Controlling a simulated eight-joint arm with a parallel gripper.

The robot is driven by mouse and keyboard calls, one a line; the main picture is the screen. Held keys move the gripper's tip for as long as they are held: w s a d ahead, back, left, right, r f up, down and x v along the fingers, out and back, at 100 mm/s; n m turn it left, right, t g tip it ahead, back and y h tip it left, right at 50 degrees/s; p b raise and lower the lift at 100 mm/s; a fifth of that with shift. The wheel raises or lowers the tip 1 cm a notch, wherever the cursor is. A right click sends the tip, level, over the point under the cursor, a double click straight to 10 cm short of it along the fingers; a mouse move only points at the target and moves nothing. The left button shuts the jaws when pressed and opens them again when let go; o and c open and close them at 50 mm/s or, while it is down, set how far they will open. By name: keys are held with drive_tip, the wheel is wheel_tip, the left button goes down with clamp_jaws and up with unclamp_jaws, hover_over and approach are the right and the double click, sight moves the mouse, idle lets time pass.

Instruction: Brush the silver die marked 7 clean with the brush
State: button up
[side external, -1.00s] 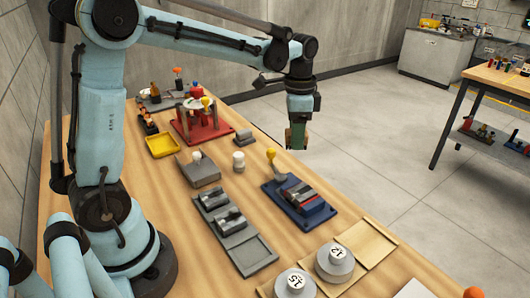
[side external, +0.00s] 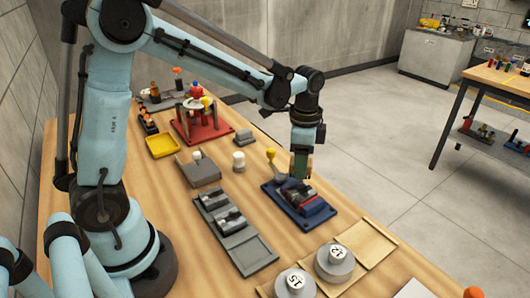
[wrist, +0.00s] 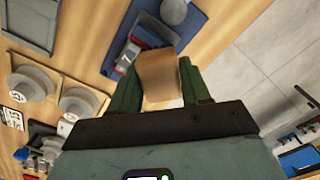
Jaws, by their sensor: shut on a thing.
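My gripper (side external: 302,170) is shut on a tan wooden block, which I take to be the brush (wrist: 158,78). The block sits between my green fingers in the wrist view; its bristles are hidden. Grey and silver pieces (side external: 300,194) with a red part lie on this tray. One silvery piece (wrist: 130,52) shows just beyond the block in the wrist view. No 7 is readable, so I cannot tell which piece is the marked die. Contact with the brush is unclear.
A yellow-topped lever (side external: 272,160) stands at the tray's back. A grey tray (side external: 232,232) with dark blocks lies to the left. Round grey weights (side external: 334,261) stand in front. A red stand (side external: 202,122) is farther back. The table's right edge is close to the blue tray.

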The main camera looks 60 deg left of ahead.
sight(310, 191)
drive_tip(key=shift+f, duration=0.5)
drive_tip(key=shift+d+f, duration=0.35)
drive_tip(key=shift+f, duration=0.45)
drive_tip(key=shift+c, duration=0.4)
drive_tip(key=shift+d, duration=1.6)
drive_tip(key=a, duration=0.4)
drive_tip(key=shift+r, duration=4.15)
